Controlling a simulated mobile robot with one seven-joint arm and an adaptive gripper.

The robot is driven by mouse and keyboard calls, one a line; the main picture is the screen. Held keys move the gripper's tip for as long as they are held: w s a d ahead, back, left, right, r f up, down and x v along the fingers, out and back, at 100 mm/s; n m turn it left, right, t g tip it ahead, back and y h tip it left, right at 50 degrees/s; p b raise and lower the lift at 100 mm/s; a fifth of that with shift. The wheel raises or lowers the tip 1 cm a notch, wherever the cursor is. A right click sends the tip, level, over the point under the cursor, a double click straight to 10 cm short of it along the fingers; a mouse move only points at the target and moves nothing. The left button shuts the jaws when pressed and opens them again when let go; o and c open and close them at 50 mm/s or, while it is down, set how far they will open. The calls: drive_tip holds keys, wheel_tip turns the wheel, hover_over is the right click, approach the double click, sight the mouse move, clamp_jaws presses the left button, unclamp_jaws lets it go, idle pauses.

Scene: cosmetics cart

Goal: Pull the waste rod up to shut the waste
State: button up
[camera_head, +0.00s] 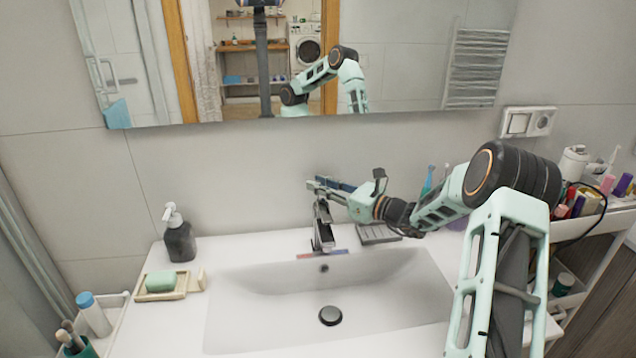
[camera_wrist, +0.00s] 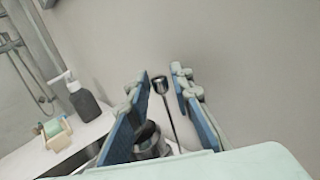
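The waste rod (camera_wrist: 169,112) is a thin dark rod with a rounded metal knob on top. In the wrist view it stands behind the tap (camera_wrist: 150,147), and its knob lies between my two blue-padded fingers. My gripper (camera_wrist: 160,78) is open, with gaps visible beside the knob. In the head view my gripper (camera_head: 318,184) is above the chrome tap (camera_head: 322,228), close to the wall; the rod cannot be made out there. The dark round waste plug (camera_head: 330,315) sits in the basin floor; its height is hard to tell.
A dark soap dispenser (camera_head: 179,238) and a soap dish (camera_head: 178,287) with green soap stand left of the basin (camera_head: 270,320). A grey ridged tray (camera_head: 375,236) lies right of the tap. The mirror (camera_head: 400,60) hangs above; a cluttered cart (camera_head: 590,215) stands at right.

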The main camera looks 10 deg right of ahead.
drive_tip(key=shift+w+a, duration=0.3)
drive_tip(key=shift+c, duration=0.6)
clamp_jaws()
drive_tip(key=shift+r, duration=1.05)
drive_tip(key=shift+o, duration=0.6)
unclamp_jaws()
drive_tip(key=shift+d, duration=0.1)
